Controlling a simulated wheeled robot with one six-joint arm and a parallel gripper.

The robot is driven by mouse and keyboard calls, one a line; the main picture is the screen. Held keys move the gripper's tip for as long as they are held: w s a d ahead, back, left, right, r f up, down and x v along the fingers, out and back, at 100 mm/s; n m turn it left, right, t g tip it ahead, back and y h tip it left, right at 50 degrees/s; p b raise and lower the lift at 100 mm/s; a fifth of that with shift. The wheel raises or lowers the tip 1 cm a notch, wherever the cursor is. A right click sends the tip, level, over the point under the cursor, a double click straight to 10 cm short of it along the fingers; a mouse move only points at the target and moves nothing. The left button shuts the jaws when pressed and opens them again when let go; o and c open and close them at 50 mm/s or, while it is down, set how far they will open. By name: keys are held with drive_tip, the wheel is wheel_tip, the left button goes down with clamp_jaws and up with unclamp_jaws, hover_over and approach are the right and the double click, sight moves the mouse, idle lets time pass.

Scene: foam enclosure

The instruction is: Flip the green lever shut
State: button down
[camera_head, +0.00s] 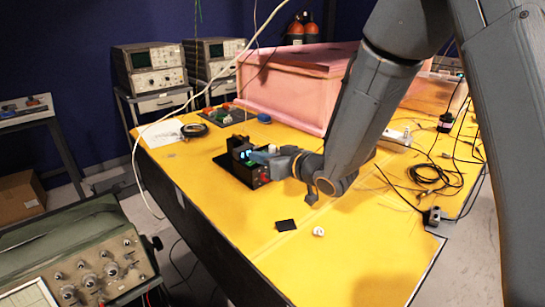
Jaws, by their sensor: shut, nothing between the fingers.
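A black device (239,170) stands on the yellow table, near its left edge. A small bright green-blue patch (247,154) shows on it; I cannot tell whether this is the green lever or how it is set. My gripper (258,157) is shut and empty, reaching in from the right close against the device. It hides part of the device's right side, and I cannot tell whether it touches it. A red knob (264,177) shows low on the device's right side.
A pink foam enclosure (290,85) stands behind on the yellow table (330,255). A black square (286,225) and a small white piece (318,231) lie in front. Black cables (430,172) lie at the right. Oscilloscopes (150,67) stand beyond the table. The table's front is mostly clear.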

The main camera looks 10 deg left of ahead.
drive_tip(key=shift+a, duration=0.1)
drive_tip(key=shift+r, duration=0.1)
drive_tip(key=shift+s+r+p, duration=0.1)
drive_tip(key=shift+r+p, duration=0.15)
drive_tip(key=shift+p, duration=0.1)
drive_tip(key=r+p, duration=0.1)
drive_tip(key=r, duration=0.1)
drive_tip(key=r+p, duration=0.1)
drive_tip(key=shift+s+a+r+p, duration=0.2)
drive_tip(key=shift+s+p, duration=0.05)
drive_tip(key=shift+p, duration=0.05)
drive_tip(key=b+v, duration=0.2)
drive_tip(key=v, duration=0.8)
drive_tip(key=shift+s+a, duration=0.3)
drive_tip(key=shift+f, duration=0.15)
